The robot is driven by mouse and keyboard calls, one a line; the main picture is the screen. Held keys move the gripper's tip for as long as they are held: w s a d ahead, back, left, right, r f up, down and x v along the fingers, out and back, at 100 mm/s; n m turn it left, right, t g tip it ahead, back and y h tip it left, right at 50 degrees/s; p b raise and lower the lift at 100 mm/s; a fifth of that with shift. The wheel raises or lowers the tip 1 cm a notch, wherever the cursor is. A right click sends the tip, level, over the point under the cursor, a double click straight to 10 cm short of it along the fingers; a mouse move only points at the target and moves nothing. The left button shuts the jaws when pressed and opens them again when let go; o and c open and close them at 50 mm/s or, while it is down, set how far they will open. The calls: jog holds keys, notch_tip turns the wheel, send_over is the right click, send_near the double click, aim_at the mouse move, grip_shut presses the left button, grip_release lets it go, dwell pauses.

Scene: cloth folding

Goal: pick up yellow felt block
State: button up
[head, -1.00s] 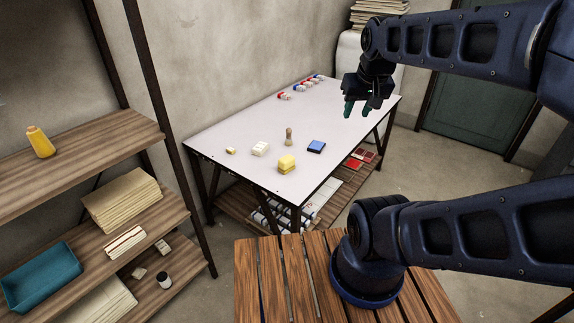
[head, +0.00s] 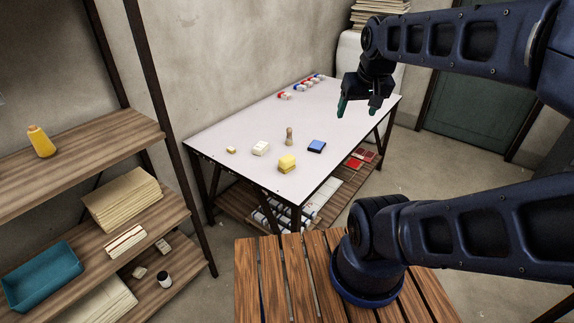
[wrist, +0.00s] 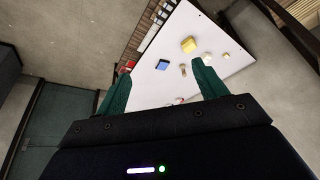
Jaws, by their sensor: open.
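A yellow block (head: 287,164), likely the felt block, sits near the front edge of the white table (head: 222,138) in the head view. A smaller yellow piece (head: 231,150) lies to its left. The larger yellow block also shows in the wrist view (wrist: 189,45), beyond the fingers. My gripper (head: 358,107) is open and empty, raised above the right part of the table, well apart from both yellow things. Its two green fingers (wrist: 160,88) are spread in the wrist view.
A white block (head: 260,148), a wooden peg-like figure (head: 289,136) and a blue block (head: 316,146) stand near the yellow block. Several red, white and blue pieces (head: 300,87) line the far edge. A shelf (head: 75,165) stands at left. The table's middle is clear.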

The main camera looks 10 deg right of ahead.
jog(key=w+f+n+g+h, duration=0.1)
jog(key=w+n, duration=0.2)
jog(key=w, duration=0.3)
jog(key=w+f+n+h, duration=0.1)
jog(key=w+f+n, duration=0.1)
jog(key=w, duration=0.4)
jog(key=n+g+h, duration=0.1)
jog(key=n+h, duration=0.1)
jog(key=n, duration=1.8)
send_over(288, 163)
jog(key=w+a, duration=0.1)
jog(key=a, duration=0.2)
notch_tip(288, 163, down, 34)
jog(key=shift+r, duration=0.2)
jog(key=shift+w+a+f, duration=0.1)
jog(key=shift+w+f, duration=0.05)
jog(key=shift+f, duration=0.3)
jog(key=shift+x, duration=5.2)
jog(key=c, duration=1.1)
jog(key=shift+o, duration=0.2)
jog(key=shift+r, duration=0.1)
